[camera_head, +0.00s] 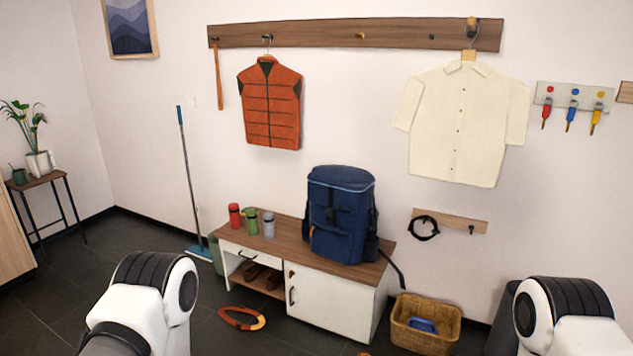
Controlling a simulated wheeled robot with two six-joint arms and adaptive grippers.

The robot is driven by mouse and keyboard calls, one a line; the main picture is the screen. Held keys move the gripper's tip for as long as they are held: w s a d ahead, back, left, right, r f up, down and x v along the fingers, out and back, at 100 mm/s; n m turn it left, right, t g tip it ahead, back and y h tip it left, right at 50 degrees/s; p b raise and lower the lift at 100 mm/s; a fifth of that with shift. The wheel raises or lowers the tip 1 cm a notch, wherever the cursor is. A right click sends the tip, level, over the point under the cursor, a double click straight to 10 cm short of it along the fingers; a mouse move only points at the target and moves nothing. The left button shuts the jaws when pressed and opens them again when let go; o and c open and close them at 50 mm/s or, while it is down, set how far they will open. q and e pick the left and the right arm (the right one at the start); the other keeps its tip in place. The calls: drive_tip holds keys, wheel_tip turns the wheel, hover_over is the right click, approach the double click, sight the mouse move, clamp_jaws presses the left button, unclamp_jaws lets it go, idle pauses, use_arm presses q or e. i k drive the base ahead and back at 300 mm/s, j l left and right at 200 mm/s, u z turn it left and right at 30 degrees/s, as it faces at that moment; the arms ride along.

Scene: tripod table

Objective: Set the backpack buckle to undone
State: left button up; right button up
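A dark blue backpack (340,212) stands upright on the right part of a wooden-topped bench (288,239) against the wall. Dark straps run down its front, with a small dark patch near the middle where a buckle may be. The buckle is too small to tell whether it is done up or undone. A loose dark strap hangs off the bench's right end. My two arms show at the bottom left and bottom right, well short of the bench. Neither gripper is in view.
Red, green and grey bottles (251,221) stand left of the backpack. A wicker basket (425,324) is on the floor at the bench's right. A broom (188,170) leans on the wall.

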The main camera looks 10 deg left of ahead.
sight(330, 212)
drive_tip(key=i+j+u, duration=0.2)
drive_tip(key=i+j, duration=0.35)
drive_tip(key=i+j+u, duration=0.15)
drive_tip(key=i+j, duration=0.3)
drive_tip(key=i, duration=0.2)
drive_tip(key=i+j, duration=0.15)
drive_tip(key=j, duration=0.1)
